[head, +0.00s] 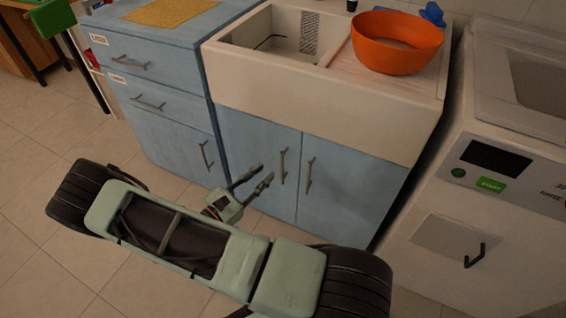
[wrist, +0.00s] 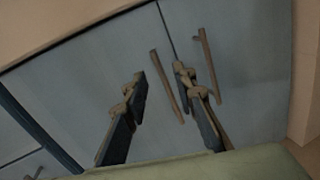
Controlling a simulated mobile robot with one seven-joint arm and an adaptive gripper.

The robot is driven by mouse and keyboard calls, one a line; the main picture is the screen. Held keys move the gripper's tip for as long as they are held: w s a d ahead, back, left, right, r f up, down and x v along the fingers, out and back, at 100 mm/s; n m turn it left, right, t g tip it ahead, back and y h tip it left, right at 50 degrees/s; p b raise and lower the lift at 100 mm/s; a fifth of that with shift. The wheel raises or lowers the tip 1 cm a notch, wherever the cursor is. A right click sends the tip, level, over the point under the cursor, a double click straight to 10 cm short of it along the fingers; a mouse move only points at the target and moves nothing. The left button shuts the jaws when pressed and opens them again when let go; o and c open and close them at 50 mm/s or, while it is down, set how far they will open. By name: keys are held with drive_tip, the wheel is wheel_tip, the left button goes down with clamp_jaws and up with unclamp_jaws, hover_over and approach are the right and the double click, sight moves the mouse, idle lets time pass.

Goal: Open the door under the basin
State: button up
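The white basin (head: 300,95) sits on a blue cabinet with two closed doors, a left door (head: 250,138) and a right door (head: 352,188). The left door has an upright bar handle (head: 282,166) near the middle seam. The right door has a matching handle (head: 309,175) just across the seam. My gripper (head: 264,172) is open and empty, a little left of the left door's handle in the head view. In the wrist view its two fingertips (wrist: 158,75) appear on either side of the left handle (wrist: 168,86), and the right handle (wrist: 209,66) is beyond the right finger. Contact cannot be told.
An orange bowl (head: 397,42) stands on the basin's drainboard. A blue drawer cabinet (head: 165,75) adjoins on the left, with its own door handle (head: 206,156). A white machine (head: 490,225) stands to the right. Tiled floor (head: 45,140) is clear at the left.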

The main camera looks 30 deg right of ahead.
drive_tip(key=shift+n+t, duration=0.4)
drive_tip(key=shift+n, duration=0.5)
drive_tip(key=w+d+f, duration=0.1)
drive_tip(key=d, duration=0.2)
drive_tip(key=w+d+f+b, duration=0.1)
drive_tip(key=w+d, duration=0.1)
drive_tip(key=d, duration=0.1)
drive_tip(key=w+d+f+b, duration=0.1)
drive_tip(key=d, duration=0.2)
drive_tip(key=shift+w+f, duration=0.1)
drive_tip(key=shift+w, duration=0.25)
clamp_jaws()
